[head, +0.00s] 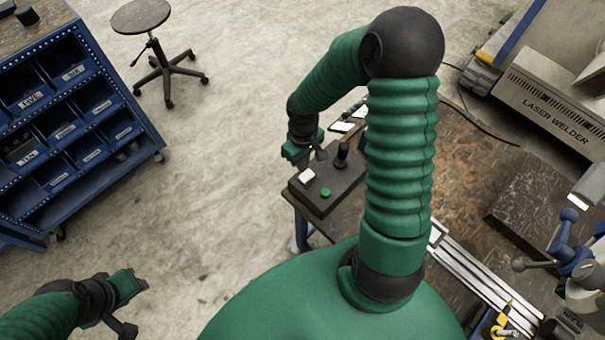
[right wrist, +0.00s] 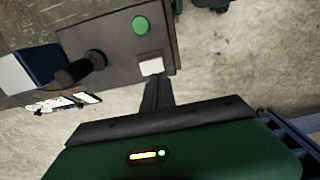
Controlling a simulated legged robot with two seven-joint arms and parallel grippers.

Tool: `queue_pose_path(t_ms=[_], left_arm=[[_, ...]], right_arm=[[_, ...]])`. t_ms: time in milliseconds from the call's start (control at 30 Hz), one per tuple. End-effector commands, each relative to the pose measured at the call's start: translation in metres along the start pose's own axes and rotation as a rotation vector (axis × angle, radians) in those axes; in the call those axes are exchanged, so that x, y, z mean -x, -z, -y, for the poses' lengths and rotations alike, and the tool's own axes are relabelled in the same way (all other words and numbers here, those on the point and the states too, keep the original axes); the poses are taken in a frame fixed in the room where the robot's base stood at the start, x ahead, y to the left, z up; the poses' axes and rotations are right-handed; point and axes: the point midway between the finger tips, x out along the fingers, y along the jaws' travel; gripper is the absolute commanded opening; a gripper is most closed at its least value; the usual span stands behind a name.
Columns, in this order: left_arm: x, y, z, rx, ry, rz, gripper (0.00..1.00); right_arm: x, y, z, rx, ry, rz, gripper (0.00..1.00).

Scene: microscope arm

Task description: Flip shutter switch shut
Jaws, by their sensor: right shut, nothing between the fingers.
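A dark grey control box (head: 322,207) stands at the near left corner of the bench. It bears a white switch (head: 306,176), a round green button (head: 326,192) and a black upright knob (head: 342,152). My right gripper (head: 302,164) is just beyond the white switch, pointing down. In the right wrist view, its dark fingers (right wrist: 156,84) are shut and empty, with their tips at the edge of the white switch (right wrist: 151,67). Whether they touch it I cannot tell. My left gripper (head: 141,283) hangs over the floor at lower left; its jaw state is unclear.
The worn brown bench (head: 460,185) extends to the right, partly hidden by my right arm. A phone and papers (right wrist: 55,103) lie beside the box. A blue bin rack (head: 80,110) and a stool (head: 145,17) stand left. Bare floor lies between.

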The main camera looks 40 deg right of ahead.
Motion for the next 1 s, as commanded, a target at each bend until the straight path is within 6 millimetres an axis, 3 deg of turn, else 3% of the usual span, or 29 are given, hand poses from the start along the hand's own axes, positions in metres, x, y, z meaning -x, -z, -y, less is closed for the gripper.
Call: queue_pose_path(t_ms=[100, 333, 1000], left_arm=[[-0.003, -0.001, 0.000, 0.000, 0.000, 0.000, 0.36], [-0.003, -0.001, 0.000, 0.000, 0.000, 0.000, 0.36], [-0.004, -0.001, 0.000, 0.000, 0.000, 0.000, 0.36]], right_arm=[[-0.028, -0.001, 0.001, 0.003, 0.003, 0.004, 0.00], [-0.059, 0.000, 0.002, 0.003, 0.001, 0.001, 0.00], [-0.067, 0.000, 0.001, 0.001, 0.000, 0.000, 0.00]])
